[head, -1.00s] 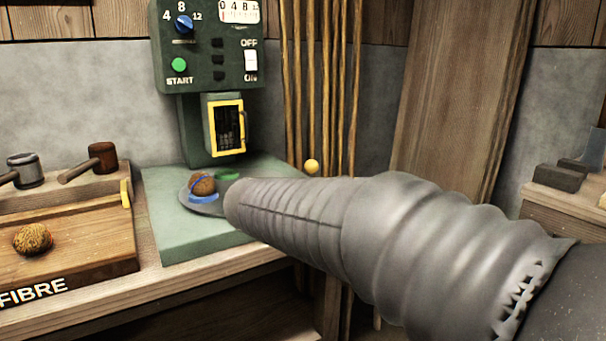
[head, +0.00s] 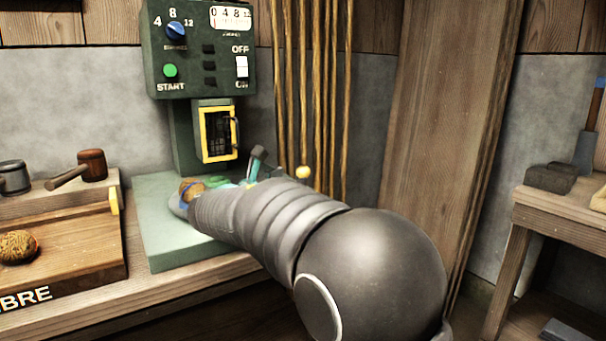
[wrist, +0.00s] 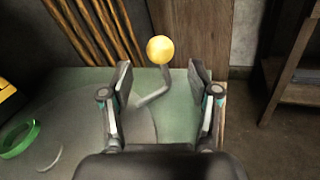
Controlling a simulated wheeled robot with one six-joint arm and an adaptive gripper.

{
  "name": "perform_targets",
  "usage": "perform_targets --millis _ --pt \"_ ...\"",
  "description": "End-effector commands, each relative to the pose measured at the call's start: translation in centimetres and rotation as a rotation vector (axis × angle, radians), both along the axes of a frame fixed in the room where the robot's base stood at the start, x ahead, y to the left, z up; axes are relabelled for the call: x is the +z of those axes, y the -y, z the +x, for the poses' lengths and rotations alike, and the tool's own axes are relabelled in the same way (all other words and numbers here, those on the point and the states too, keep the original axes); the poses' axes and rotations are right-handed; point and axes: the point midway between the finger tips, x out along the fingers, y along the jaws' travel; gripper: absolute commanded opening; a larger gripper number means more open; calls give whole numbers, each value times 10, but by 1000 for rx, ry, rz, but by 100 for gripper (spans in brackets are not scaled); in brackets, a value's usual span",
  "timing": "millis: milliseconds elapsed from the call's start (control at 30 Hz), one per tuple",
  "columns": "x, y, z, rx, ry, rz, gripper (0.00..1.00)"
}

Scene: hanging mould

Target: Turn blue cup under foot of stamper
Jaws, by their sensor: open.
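The green stamper (head: 187,145) stands at the back of its pale green base, with a yellow-framed guard on its front. Its foot cannot be made out. A grey turntable disc (wrist: 90,112) lies on the base. The blue cup (head: 187,186), with a brown fibre ball in it, is at the disc's left in the head view, partly behind my arm. A green ring-like cup (wrist: 18,140) is also on the disc. A bent lever with a yellow knob (wrist: 160,49) rises at the disc's edge. My gripper (wrist: 161,78) is open, its fingers either side of the lever, apart from it.
A wooden FIBRE tray (head: 75,262) with a ball and mallets is at left. Ropes (head: 328,90) hang behind the knob. A wooden post (head: 440,110) and a side bench (head: 560,205) are at right. The machine has a dial, START button and OFF/ON switch.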

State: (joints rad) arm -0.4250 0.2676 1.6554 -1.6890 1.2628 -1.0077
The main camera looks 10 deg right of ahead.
Motion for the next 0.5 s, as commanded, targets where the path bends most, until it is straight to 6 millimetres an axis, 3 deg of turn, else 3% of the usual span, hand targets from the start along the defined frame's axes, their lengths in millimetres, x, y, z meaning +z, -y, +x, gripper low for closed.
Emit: perform_targets --millis 200,500 --pt "0 29 26 -3 0 0 61" --pt "0 45 43 0 0 1 61"
